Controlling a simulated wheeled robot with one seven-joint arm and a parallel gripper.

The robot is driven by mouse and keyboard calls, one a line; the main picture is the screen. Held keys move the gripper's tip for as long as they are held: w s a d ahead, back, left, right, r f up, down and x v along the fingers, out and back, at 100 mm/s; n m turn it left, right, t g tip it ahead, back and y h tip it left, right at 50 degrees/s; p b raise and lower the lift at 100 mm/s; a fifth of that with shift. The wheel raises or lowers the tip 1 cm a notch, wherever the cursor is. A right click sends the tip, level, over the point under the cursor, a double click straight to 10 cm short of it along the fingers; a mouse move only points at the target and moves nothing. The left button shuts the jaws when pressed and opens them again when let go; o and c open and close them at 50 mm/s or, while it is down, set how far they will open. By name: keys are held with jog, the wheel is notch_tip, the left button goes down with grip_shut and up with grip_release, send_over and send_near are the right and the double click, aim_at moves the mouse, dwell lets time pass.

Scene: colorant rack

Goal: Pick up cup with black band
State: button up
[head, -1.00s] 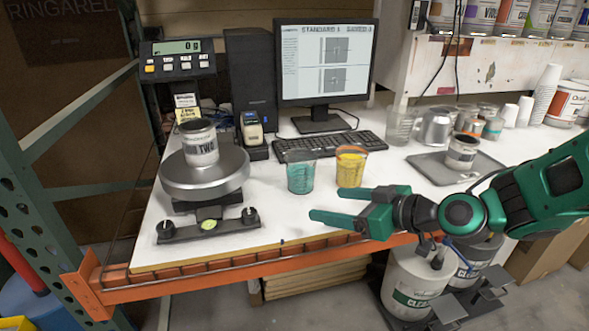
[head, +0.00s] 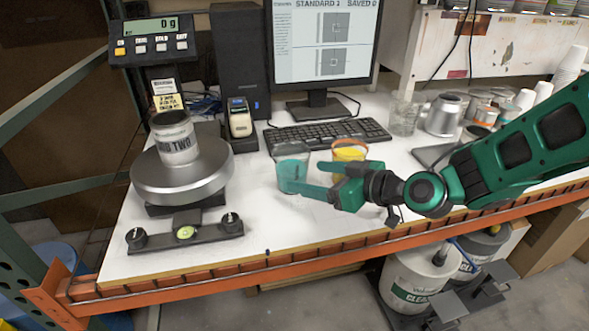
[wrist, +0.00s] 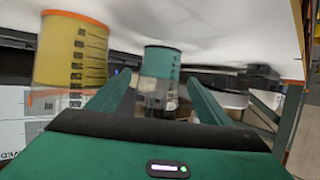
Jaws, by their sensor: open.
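A clear cup with teal contents (head: 291,161) stands on the white bench; it also shows between my finger tips in the wrist view (wrist: 161,62). Its rim looks dark in the wrist view, but blur keeps me from being sure of a black band. A clear cup with yellow contents and an orange band (head: 349,150) stands just right of it, and shows left of my fingers in the wrist view (wrist: 78,52). My gripper (head: 300,177) is open and empty. Its fingers point left toward the teal cup, and one overlaps it in the head view. I cannot tell whether they touch.
A can marked TWO (head: 174,140) sits on a round scale plate (head: 182,180) at left. A keyboard (head: 326,134) and monitor (head: 320,45) stand behind the cups. Metal jugs and empty cups crowd the right back. The front bench between scale and gripper is clear.

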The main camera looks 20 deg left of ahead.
aim_at(305, 173)
jog(key=shift+x, duration=2.8)
jog(key=shift+r, duration=0.1)
jog(key=c, duration=0.9)
jog(key=shift+c, duration=0.2)
jog(key=shift+r, duration=0.2)
